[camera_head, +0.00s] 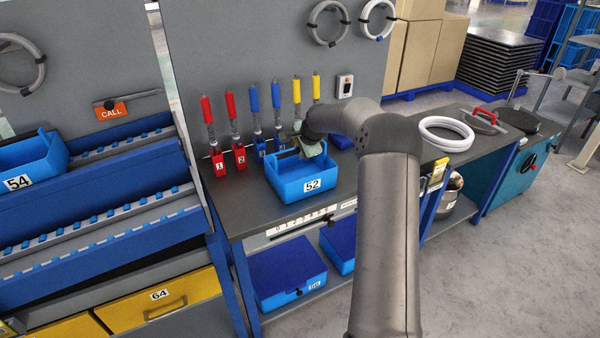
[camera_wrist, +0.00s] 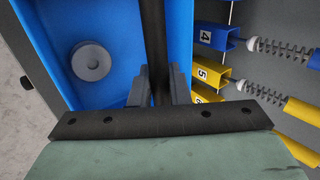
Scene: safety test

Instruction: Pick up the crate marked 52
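The crate marked 52 (camera_head: 300,188) is a blue open box with a white number label on its front. It stands on the dark workbench, and I see no gap under it. A dark handle bar (camera_wrist: 154,30) runs across the crate, which also shows in the wrist view (camera_wrist: 110,18). My gripper (camera_head: 309,146) is above the crate, reaching down to the bar. In the wrist view my gripper's fingers (camera_wrist: 159,82) are close together, one on each side of the bar and apparently against it. The arm partly hides the crate's back right side.
A grey round piece (camera_wrist: 91,61) lies inside the crate. Red, blue and yellow numbered holders with spring-necked tools (camera_head: 240,155) stand close behind it. A blue crate 54 (camera_head: 35,165) is on the left rack. A white hose coil (camera_head: 446,133) lies to the right.

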